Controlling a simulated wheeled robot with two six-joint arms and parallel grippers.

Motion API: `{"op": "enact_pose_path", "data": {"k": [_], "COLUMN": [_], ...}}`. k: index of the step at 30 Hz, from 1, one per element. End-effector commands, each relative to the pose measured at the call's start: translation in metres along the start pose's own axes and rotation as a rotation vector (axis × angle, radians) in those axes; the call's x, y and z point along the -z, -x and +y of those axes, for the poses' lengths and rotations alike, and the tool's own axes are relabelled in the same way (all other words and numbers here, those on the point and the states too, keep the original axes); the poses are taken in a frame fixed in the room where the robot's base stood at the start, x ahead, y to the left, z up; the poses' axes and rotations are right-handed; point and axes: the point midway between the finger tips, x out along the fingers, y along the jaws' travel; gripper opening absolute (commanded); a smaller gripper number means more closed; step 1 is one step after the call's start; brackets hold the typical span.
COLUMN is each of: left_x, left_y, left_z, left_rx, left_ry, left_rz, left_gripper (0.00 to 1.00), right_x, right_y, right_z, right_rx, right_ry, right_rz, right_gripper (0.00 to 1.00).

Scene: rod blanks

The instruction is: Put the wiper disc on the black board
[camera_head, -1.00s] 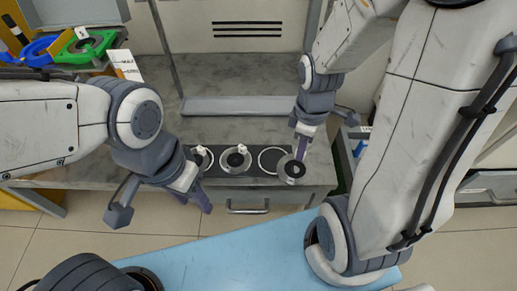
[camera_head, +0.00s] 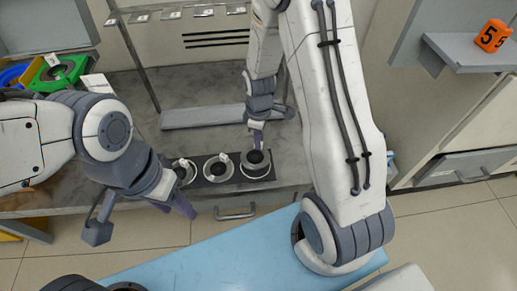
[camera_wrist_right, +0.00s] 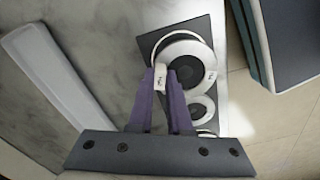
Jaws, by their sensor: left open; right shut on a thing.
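The wiper disc (camera_head: 262,157), a pale ring with a dark centre, is over the right-hand circle of the black board (camera_head: 237,156). My right gripper (camera_head: 257,140) is shut on its white tab (camera_wrist_right: 160,78). In the right wrist view, the disc (camera_wrist_right: 199,48) sits slightly off the white circle outline on the board (camera_wrist_right: 150,40), with part of the outline showing. Whether it touches the board is unclear. Two similar tabbed discs sit on the board's middle (camera_head: 218,171) and left (camera_head: 184,176) places. My left gripper (camera_head: 180,207) is open and empty at the table's front edge.
A grey table (camera_head: 165,92) carries the board near its front edge. A pale raised bar (camera_head: 200,117) lies behind the board. Green and blue holders (camera_head: 52,74) stand at the far left.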

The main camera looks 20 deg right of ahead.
Motion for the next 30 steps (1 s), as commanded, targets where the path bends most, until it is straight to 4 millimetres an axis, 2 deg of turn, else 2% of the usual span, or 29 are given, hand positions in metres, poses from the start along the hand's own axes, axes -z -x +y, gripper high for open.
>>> {"op": "enact_pose_path", "data": {"k": [4, 10, 22, 23, 24, 25, 30], "left_x": [0.000, -0.001, -0.001, -0.001, -0.001, -0.001, -0.001], "left_y": [-0.006, -0.021, -0.021, -0.021, -0.021, -0.021, -0.021], "left_z": [0.000, -0.002, -0.002, -0.002, -0.002, -0.002, -0.002], "left_rx": [0.000, 0.000, 0.000, 0.000, 0.000, 0.000, 0.000], "left_ry": [0.000, 0.000, 0.000, 0.000, 0.000, 0.000, 0.000], "left_rz": [0.001, 0.001, 0.001, 0.001, 0.000, 0.000, 0.000], "left_gripper": [0.50, 0.50, 0.50, 0.50, 0.50, 0.50, 0.50], "right_x": [0.001, 0.001, 0.001, 0.001, 0.001, 0.001, 0.001], "right_y": [-0.011, -0.041, -0.045, -0.044, -0.044, -0.044, -0.044], "right_z": [0.001, 0.001, 0.001, 0.001, 0.001, 0.001, 0.001], "right_rx": [0.003, 0.002, 0.001, 0.001, 0.000, 0.000, 0.000], "right_ry": [0.000, 0.000, 0.001, 0.001, 0.001, 0.001, 0.001], "right_rz": [-0.002, -0.001, -0.001, 0.000, 0.000, 0.000, 0.000], "right_gripper": [0.00, 0.00, 0.00, 0.24, 0.40, 0.47, 0.47]}}
